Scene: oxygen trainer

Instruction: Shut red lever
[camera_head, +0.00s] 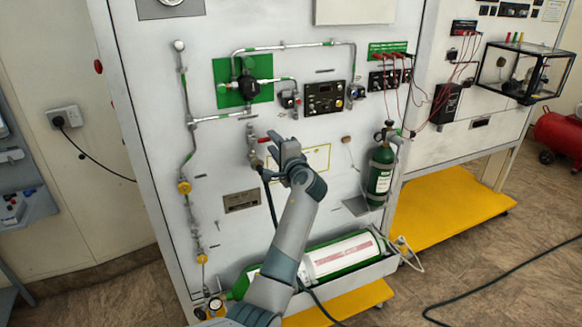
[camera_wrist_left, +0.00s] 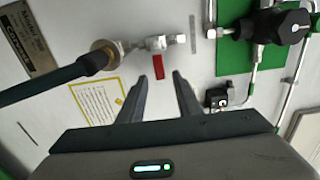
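The red lever (camera_wrist_left: 158,67) hangs from a small silver valve (camera_wrist_left: 157,43) on the white panel, in the left wrist view. In the head view the red lever (camera_head: 264,139) shows as a small red spot just left of my left gripper (camera_head: 284,146). In the left wrist view my left gripper (camera_wrist_left: 161,80) is open, its two fingers apart with nothing between them. The lever appears just beyond the fingertips, roughly in line with the gap; I see no contact. My right gripper is in neither view.
A dark hose (camera_wrist_left: 55,80) joins the valve's fitting. A black regulator (camera_head: 248,87) sits on a green plate above.

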